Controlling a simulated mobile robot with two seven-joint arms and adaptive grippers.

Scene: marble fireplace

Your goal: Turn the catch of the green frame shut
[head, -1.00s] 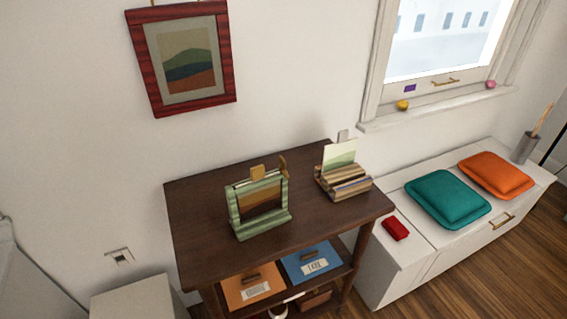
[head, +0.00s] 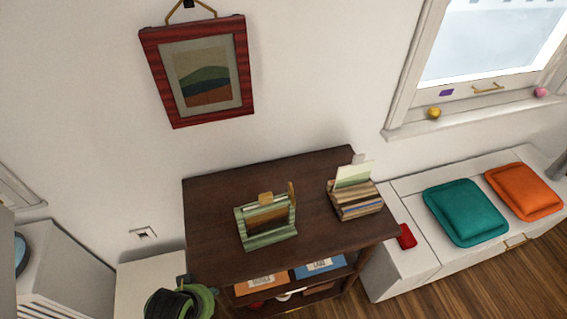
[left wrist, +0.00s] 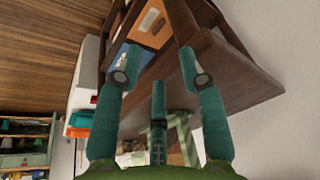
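The green frame (head: 267,237) stands on the dark wooden table (head: 225,245), leaning back, with a dark picture in it. A tan tab (head: 265,197) sticks up at its top middle, and a brown upright piece (head: 291,193) stands at its top right corner. I cannot tell which is the catch. My left gripper (left wrist: 158,65) has teal fingers spread apart with nothing between them. The green frame (left wrist: 183,135) shows partly behind its middle finger. In the head view a black and green part of my left arm (head: 180,303) shows at the bottom left, apart from the frame. My right gripper is out of view.
A wooden holder with cards (head: 356,205) stands on the table right of the frame. Orange (head: 262,284) and blue (head: 320,267) boxes sit on the shelf below. A red-framed picture (head: 158,60) hangs above. The front of the tabletop is clear.

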